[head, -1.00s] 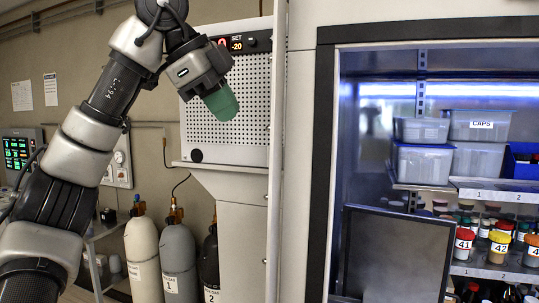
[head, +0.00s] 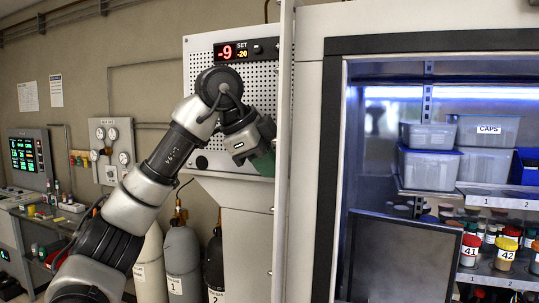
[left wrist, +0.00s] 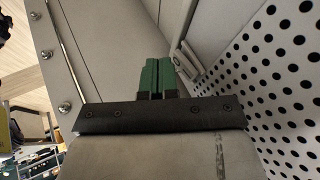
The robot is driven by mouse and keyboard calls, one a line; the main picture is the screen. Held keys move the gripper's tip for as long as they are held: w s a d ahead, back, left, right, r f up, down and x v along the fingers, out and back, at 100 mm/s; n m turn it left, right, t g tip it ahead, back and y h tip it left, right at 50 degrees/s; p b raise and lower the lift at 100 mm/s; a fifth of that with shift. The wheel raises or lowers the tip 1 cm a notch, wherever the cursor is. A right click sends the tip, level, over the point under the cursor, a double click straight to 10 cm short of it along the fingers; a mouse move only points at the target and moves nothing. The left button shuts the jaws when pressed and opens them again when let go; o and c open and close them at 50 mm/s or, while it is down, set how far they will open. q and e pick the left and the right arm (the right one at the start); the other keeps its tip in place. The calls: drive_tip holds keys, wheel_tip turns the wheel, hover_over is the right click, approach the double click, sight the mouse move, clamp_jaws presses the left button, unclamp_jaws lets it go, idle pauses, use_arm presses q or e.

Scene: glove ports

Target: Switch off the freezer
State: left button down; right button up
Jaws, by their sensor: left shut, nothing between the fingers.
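The freezer's grey control unit (head: 228,188) has a perforated front (head: 200,85). A dark display (head: 239,50) at its top reads -9 in red and SET -20, with a small dark knob (head: 257,49) beside it. A round black button or knob (head: 202,162) sits at the lower left of the front. My left gripper (head: 265,163) is before the lower right of the perforated front. Its green fingers (left wrist: 155,76) are together and empty in the left wrist view, near a pale bracket-like part (left wrist: 188,61); contact cannot be told. My right gripper is out of view.
A pale upright panel edge (head: 283,150) stands just right of my gripper. Beyond it is the lit cabinet with storage tubs (head: 428,168) and numbered jars (head: 470,250). Gas cylinders (head: 182,265) stand below left. Wall gauges (head: 112,150) hang further left.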

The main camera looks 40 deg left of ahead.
use_arm(q)
drive_tip(key=shift+w+a, duration=0.1)
drive_tip(key=shift+w, duration=0.35)
drive_tip(key=shift+f, duration=0.1)
drive_tip(key=shift+w+r+t, duration=0.15)
drive_tip(key=shift+r+t, duration=0.55)
drive_tip(key=shift+r, duration=0.05)
idle(0.4)
drive_tip(key=shift+a, duration=0.15)
